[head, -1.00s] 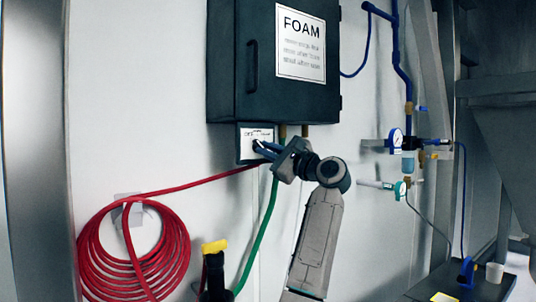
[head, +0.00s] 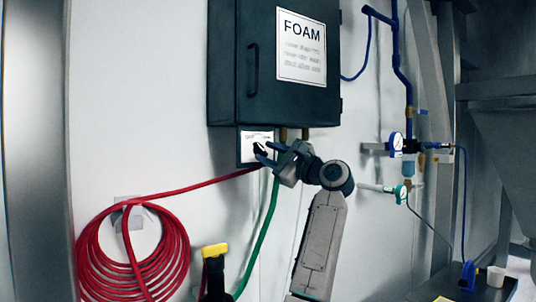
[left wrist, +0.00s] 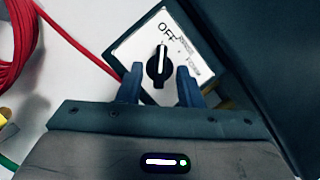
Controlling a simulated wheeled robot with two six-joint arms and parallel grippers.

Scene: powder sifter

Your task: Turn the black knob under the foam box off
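The black knob (head: 259,149) sits on a small white plate (head: 249,136) under the dark foam box (head: 235,70). In the left wrist view the knob (left wrist: 158,66) shows clearly, with its white pointer line near upright and its upper end toward the printed word OFF. My left gripper (head: 266,153) is open just in front of the knob. My right gripper is not in view.
A coiled red hose (head: 135,250) hangs at the left, its line running up toward the plate. A green hose (head: 262,240) drops below the box. A yellow-topped black handle (head: 215,251) stands low in front. Blue pipes and gauges (head: 397,140) are on the right.

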